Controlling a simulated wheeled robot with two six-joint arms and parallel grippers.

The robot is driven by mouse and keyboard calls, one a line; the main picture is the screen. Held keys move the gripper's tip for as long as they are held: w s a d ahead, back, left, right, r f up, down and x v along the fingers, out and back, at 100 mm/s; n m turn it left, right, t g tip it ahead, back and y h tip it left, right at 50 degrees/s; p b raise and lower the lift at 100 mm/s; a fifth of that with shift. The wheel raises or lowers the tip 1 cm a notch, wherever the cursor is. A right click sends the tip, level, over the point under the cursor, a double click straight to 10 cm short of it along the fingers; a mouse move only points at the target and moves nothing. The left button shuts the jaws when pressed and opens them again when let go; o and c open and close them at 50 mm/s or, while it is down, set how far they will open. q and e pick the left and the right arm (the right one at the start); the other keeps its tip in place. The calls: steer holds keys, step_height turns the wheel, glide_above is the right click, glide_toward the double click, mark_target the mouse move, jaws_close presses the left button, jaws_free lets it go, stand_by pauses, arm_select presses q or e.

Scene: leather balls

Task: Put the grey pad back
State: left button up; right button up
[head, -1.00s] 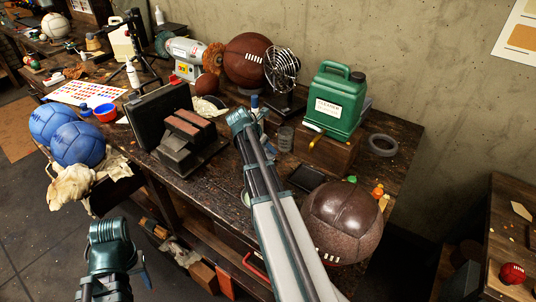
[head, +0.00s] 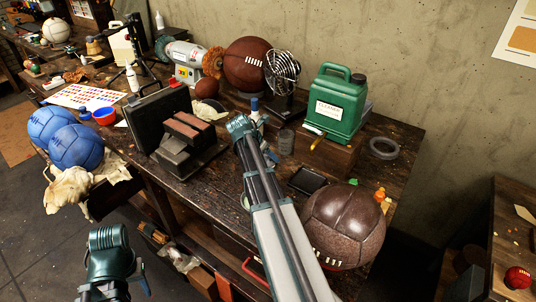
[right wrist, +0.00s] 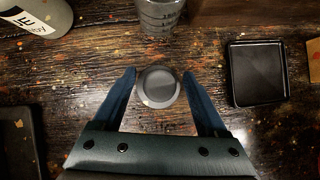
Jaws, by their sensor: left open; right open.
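A round dark-grey puck-like thing, which I take as the grey pad (right wrist: 158,86), lies on the dark wooden bench in the right wrist view. My right gripper (right wrist: 159,76) is open, its two blue fingers on either side of the pad with a gap at each side. Its jaws are hidden in the head view, where my right arm reaches over the bench. My left gripper (head: 112,268) is empty as far as I see, low at the left, in front of the bench and away from the pad; its fingers are mostly hidden.
A glass jar (right wrist: 160,14) stands just beyond the pad. A black square tray (right wrist: 257,72) lies to its right and a white bottle (right wrist: 36,16) at upper left. A brown leather ball (head: 343,226), green jug (head: 338,106) and grey ring (head: 384,147) sit at the bench's right end.

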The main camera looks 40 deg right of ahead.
steer(key=shift+r, duration=0.25)
steer(key=p+v, duration=1)
steer(key=v, duration=0.1)
steer(key=shift+a+r, duration=0.3)
steer(key=s+a+f+m+y, duration=0.1)
steer(key=s+a+m, duration=0.4)
steer(key=a, duration=0.8)
steer(key=s+a+f+m+y, duration=0.1)
steer(key=s+a+m, duration=0.4)
steer(key=a, duration=0.8)
steer(key=s+a+f+m+y, duration=0.1)
steer(key=s+a+m+y, duration=0.2)
steer(key=a, duration=1)
steer(key=s+m, duration=0.2)
steer(key=s, duration=0.2)
steer(key=shift+s+f+g, duration=0.25)
steer(key=shift+s+g, duration=0.1)
steer(key=shift+g, duration=0.05)
